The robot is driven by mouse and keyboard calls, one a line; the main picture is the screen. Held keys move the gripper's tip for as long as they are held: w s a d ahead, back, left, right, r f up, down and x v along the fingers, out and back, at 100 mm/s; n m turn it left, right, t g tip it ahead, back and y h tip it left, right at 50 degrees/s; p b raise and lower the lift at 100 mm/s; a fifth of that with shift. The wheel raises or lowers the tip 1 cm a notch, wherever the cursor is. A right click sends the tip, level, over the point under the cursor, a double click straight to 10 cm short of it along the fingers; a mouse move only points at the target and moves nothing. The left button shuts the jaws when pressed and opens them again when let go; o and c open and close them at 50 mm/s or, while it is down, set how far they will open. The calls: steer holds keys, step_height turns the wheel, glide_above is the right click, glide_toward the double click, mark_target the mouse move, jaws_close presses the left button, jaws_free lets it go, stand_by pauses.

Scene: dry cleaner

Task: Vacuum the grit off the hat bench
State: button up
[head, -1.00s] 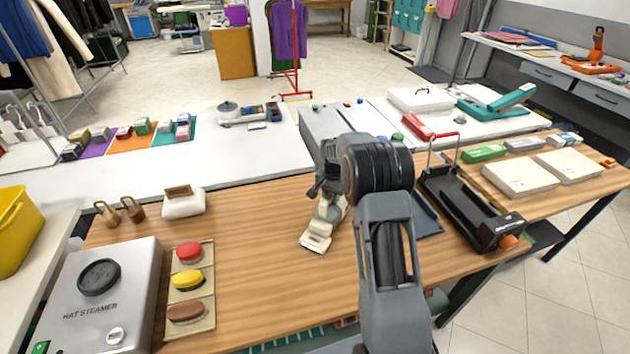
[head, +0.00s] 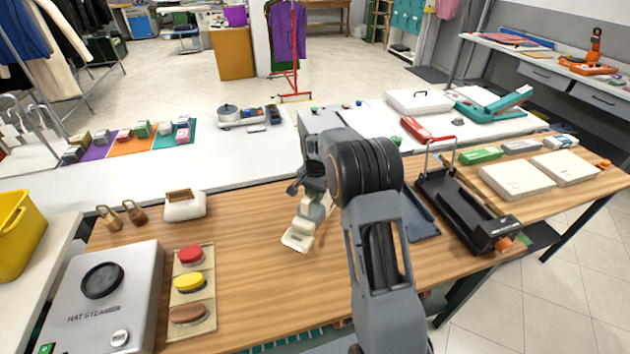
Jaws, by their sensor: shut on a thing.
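My gripper (head: 303,187) is over the middle of the wooden hat bench (head: 262,272). It is shut on a small cream and grey hand vacuum (head: 299,234), gripped at its upper part. The vacuum's wide cream nozzle points down and toward the left front, at or just above the bench top; I cannot tell whether it touches. My arm hides part of the bench to the right of the vacuum. No grit can be made out on the visible wood at this size.
A black stand (head: 465,215) is at the right. The bench's middle front is clear.

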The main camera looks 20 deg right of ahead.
steer(key=shift+r+p, duration=1.05)
steer(key=shift+r, duration=0.95)
